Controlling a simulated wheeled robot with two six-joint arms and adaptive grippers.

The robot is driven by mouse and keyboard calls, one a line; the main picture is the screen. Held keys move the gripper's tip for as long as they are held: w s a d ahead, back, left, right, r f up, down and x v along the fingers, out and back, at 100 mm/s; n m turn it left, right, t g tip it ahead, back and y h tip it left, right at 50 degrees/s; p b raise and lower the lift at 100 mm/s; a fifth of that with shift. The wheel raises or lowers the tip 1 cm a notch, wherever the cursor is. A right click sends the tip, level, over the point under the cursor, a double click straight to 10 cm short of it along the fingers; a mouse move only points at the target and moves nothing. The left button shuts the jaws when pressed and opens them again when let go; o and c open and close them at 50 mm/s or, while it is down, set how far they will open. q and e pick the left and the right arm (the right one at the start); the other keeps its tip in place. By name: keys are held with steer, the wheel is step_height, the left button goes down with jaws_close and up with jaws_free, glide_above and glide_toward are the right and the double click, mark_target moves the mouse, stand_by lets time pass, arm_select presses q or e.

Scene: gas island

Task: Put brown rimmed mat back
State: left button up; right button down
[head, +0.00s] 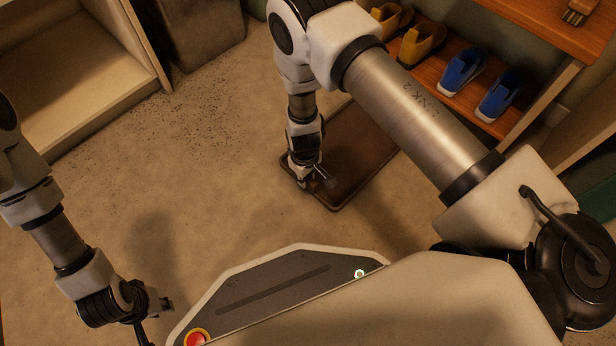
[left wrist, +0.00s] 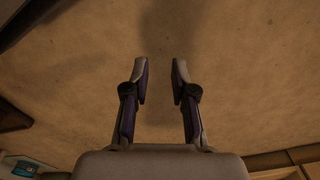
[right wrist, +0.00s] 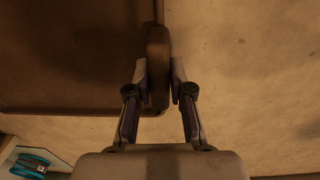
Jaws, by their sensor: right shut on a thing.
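The brown rimmed mat (head: 362,160) lies on the floor in front of the shoe shelf in the head view. My right gripper (head: 318,178) is down at the mat's near left edge. In the right wrist view the mat (right wrist: 70,60) fills the upper left, and my right gripper (right wrist: 160,85) is shut on its raised rim, one finger on each side. My left gripper (head: 155,305) is at the lower left of the head view, away from the mat. In the left wrist view my left gripper (left wrist: 160,80) is open and empty above bare floor.
A wooden shelf (head: 440,85) at the upper right holds yellow shoes (head: 420,42) and blue shoes (head: 463,72). A brush (head: 578,12) sits on the upper board. A pale open cabinet (head: 75,75) stands at the upper left. The floor (head: 190,170) between them is clear.

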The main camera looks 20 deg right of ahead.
steer(key=shift+f, duration=0.1)
steer(key=c, duration=1)
jaws_free()
steer(key=shift+c, duration=0.2)
step_height(320, 180, up, 12)
steer(key=p, duration=1.2)
steer(key=shift+s+a+r+p, duration=0.15)
steer(key=shift+a+r+p, duration=0.05)
steer(key=shift+p, duration=0.2)
steer(key=s+d+r+m, duration=0.2)
steer(key=s+d+r, duration=0.1)
steer(key=s, duration=0.7)
steer(key=s+d+r+m, duration=0.3)
steer(key=s+d, duration=0.2)
steer(key=s, duration=0.6)
steer(key=shift+y, duration=0.3)
